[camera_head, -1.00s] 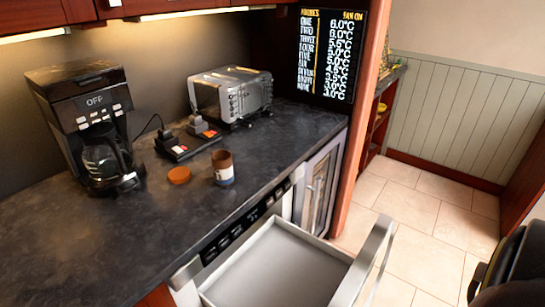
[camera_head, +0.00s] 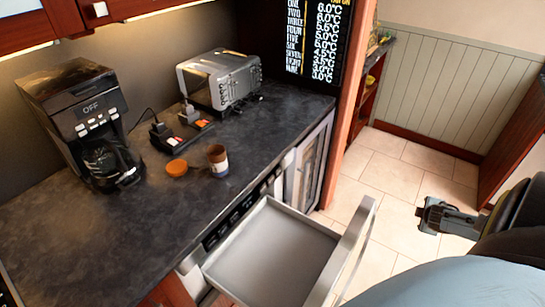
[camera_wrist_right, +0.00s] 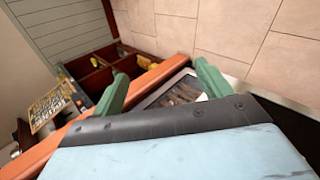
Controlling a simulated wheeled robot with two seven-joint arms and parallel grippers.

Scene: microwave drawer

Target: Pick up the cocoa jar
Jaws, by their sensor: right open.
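The cocoa jar (camera_head: 217,162), apparently the small brown jar with a white and blue band, stands upright on the dark counter (camera_head: 90,240). Its top looks open. A round orange-brown lid (camera_head: 177,168) lies just left of it. My right gripper (camera_head: 427,215) is at the right of the head view, over the tiled floor, well away from the jar. In the right wrist view its two green fingers (camera_wrist_right: 160,70) are spread apart with nothing between them. The jar is not visible in that view. My left gripper is not in view.
A drawer (camera_head: 270,258) stands pulled out below the counter, between my right gripper and the jar. A coffee maker (camera_head: 85,120) stands left, a toaster (camera_head: 218,80) behind, and a black power strip (camera_head: 182,135) near the jar. The counter's front left is clear.

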